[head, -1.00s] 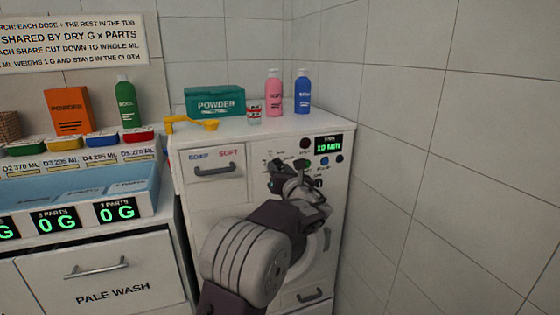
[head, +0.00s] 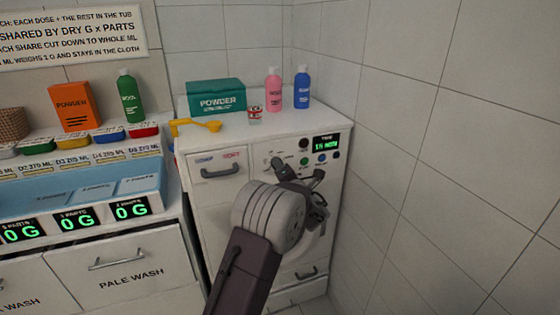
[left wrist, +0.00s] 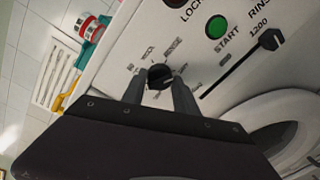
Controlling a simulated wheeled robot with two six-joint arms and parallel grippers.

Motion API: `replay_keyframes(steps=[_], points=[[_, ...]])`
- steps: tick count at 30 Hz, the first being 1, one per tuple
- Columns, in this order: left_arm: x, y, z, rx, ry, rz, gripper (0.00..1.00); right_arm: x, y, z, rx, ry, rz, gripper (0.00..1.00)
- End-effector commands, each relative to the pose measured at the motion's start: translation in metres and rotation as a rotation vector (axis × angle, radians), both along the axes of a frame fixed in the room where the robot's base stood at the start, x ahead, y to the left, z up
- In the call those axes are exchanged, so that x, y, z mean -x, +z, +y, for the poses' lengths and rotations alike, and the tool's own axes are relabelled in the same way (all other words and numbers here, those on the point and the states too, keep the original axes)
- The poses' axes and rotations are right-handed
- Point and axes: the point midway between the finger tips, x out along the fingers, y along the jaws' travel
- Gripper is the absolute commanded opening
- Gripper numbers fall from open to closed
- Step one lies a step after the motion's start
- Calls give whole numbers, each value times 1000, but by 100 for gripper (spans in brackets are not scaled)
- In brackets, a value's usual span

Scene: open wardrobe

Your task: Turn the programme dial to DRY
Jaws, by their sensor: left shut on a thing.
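The programme dial (left wrist: 159,76) is a small dark round knob with a pale mark, on the white washing machine's (head: 213,213) front panel. Small printed words ring it, too blurred to read surely, so I cannot tell which one the mark points at. My left gripper (left wrist: 160,82) has one finger on each side of the dial and is shut on it. In the head view my left gripper (head: 280,167) reaches the panel from below and largely hides the dial. My right gripper is not in view.
Right of the dial are a green START button (left wrist: 217,27) and a black slider knob (left wrist: 272,38). A green display (head: 326,142) seems to read 15 MIN. A tiled wall closes the right side.

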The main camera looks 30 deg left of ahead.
Motion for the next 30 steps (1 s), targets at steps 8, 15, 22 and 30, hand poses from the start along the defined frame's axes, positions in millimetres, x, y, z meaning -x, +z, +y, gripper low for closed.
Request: replay_keyframes(steps=[8,15,22,30], points=[[0,1,0,-57,0,69,0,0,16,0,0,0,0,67],[0,0,0,-70,0,82,0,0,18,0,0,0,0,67],[0,0,0,-70,-1,81,0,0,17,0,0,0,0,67],[0,0,0,-70,-1,80,56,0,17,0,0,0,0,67]])
